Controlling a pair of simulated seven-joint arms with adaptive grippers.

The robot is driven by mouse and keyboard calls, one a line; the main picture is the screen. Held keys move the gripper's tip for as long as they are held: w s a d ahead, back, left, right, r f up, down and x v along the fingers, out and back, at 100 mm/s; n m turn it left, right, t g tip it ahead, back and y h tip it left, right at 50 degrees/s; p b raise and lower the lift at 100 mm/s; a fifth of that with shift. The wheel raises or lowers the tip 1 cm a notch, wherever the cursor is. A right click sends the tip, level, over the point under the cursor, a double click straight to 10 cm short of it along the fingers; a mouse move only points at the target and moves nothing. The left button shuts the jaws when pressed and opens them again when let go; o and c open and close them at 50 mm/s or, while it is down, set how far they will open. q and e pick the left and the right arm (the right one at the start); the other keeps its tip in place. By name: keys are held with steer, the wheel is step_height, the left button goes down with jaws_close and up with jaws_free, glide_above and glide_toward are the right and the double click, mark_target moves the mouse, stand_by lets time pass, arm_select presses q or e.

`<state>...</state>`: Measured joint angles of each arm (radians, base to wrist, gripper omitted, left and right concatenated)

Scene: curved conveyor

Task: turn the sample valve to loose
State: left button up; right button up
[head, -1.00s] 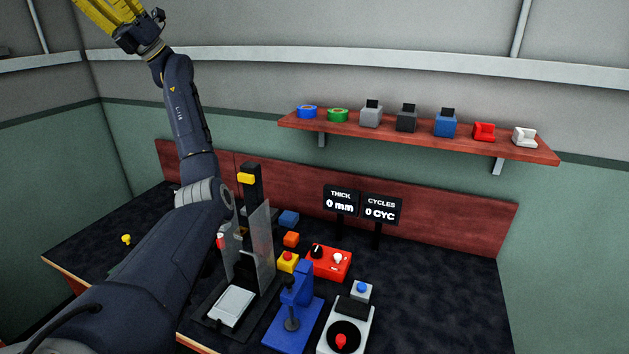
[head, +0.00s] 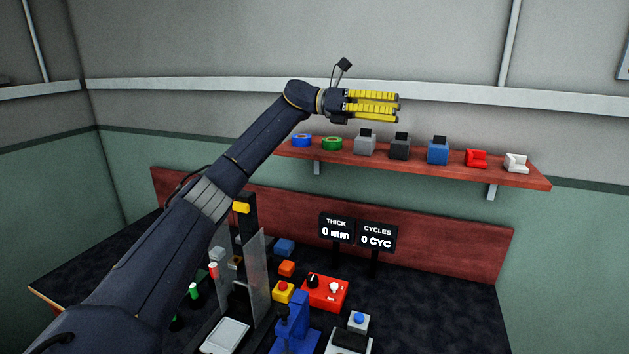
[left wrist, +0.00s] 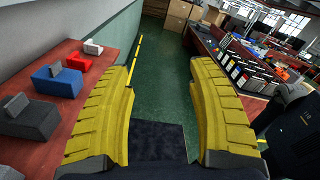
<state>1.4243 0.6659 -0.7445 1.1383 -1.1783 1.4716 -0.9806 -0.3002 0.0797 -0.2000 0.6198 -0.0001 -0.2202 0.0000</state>
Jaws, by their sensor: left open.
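No part is readably labelled as the sample valve. A red box (head: 325,293) on the dark bench carries a black rotary knob (head: 313,281) and a white knob (head: 334,288); I cannot tell whether either is the valve or what setting it shows. My left gripper (head: 397,107), with yellow ribbed fingers, is open and empty, high above the wall shelf and far from the bench controls. Its spread fingers (left wrist: 162,68) also show in the left wrist view with nothing between them. My right gripper is not in view.
The red wall shelf (head: 410,165) holds several small coloured blocks and rings below my gripper.

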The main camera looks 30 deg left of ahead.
arm_select(q)
step_height(320, 180, down, 13)
steer(key=w+m+y, duration=0.1)
steer(key=w+y, duration=0.2)
steer(key=y, duration=0.1)
steer(key=m+g+y, duration=0.3)
steer(key=m+y, duration=0.3)
steer(key=y, duration=0.7)
glide_toward(313, 278)
step_height(313, 278, down, 10)
steer(key=shift+s+f, duration=0.1)
steer(key=shift+f, duration=0.15)
steer(key=shift+c, duration=0.2)
jaws_close()
